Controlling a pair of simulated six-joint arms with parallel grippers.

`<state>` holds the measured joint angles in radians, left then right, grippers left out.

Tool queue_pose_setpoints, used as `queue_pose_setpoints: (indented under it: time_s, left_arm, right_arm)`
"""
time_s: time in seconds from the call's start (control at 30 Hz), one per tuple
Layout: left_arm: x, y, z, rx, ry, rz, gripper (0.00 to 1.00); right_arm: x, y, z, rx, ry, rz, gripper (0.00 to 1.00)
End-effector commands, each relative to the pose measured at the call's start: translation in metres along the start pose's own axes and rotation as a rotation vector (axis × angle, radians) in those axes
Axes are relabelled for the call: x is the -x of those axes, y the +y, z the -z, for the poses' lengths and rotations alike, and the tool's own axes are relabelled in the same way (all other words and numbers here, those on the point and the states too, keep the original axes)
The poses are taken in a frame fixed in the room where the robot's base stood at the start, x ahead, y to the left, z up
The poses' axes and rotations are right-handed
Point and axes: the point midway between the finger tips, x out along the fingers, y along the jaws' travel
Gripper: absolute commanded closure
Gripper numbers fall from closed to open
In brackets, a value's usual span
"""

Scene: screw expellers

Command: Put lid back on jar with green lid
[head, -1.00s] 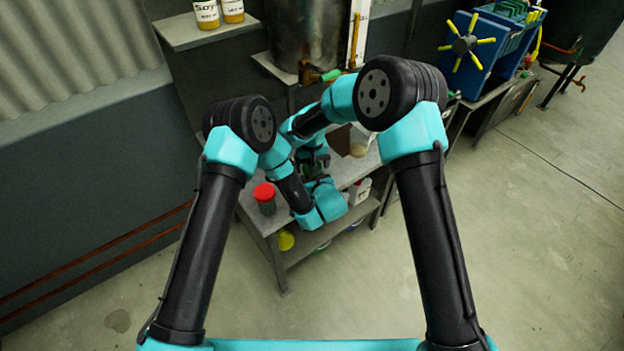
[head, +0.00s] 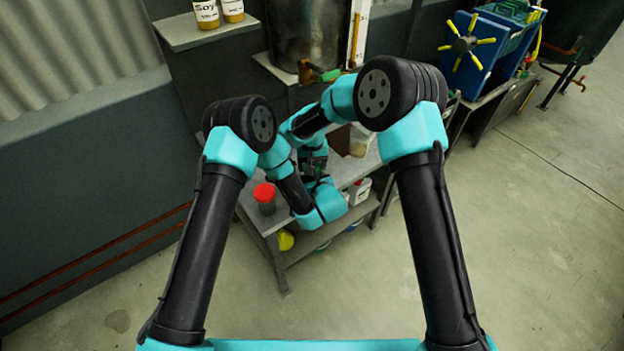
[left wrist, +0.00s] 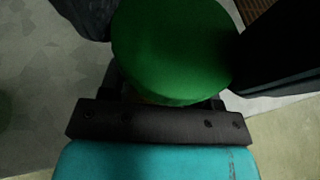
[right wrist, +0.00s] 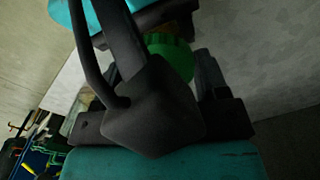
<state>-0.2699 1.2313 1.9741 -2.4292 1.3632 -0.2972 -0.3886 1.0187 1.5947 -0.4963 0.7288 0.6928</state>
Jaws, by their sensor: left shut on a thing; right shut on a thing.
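The green lid (left wrist: 175,48) fills the middle of the left wrist view, its flat top facing the camera. The jar is mostly hidden; a thin yellowish strip shows under the lid's near edge. In the right wrist view the ribbed lid rim (right wrist: 172,58) shows behind dark gripper parts, with a tan patch of the jar (right wrist: 181,20) beside it. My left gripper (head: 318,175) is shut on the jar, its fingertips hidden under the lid. My right gripper (right wrist: 165,75) is shut on the lid. I cannot tell whether the lid sits level or touches the jar rim.
A jar with a red lid (head: 264,193) stands on the grey bench (head: 250,216), left of my grippers. A brown box (head: 340,139) and a pale jar (head: 359,147) stand behind. White bottles (head: 359,190) and a yellow item (head: 285,240) are on the lower shelf.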

Motion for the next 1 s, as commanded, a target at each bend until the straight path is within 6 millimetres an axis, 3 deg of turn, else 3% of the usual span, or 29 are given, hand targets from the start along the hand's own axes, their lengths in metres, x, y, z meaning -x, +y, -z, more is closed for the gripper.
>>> queue_pose_setpoints:
  time_s: [0.33,0.73,1.0]
  left_arm:
    - [0.0,0.0,0.0,0.0,0.0,0.0,1.0]
    - [0.0,0.0,0.0,0.0,0.0,0.0,1.0]
    - [0.0,0.0,0.0,0.0,0.0,0.0,1.0]
  right_arm:
    - [0.0,0.0,0.0,0.002,0.0,0.0,0.03]
    - [0.009,0.0,0.0,0.002,0.001,0.0,0.03]
    - [0.051,0.0,0.001,0.001,0.004,0.001,0.03]
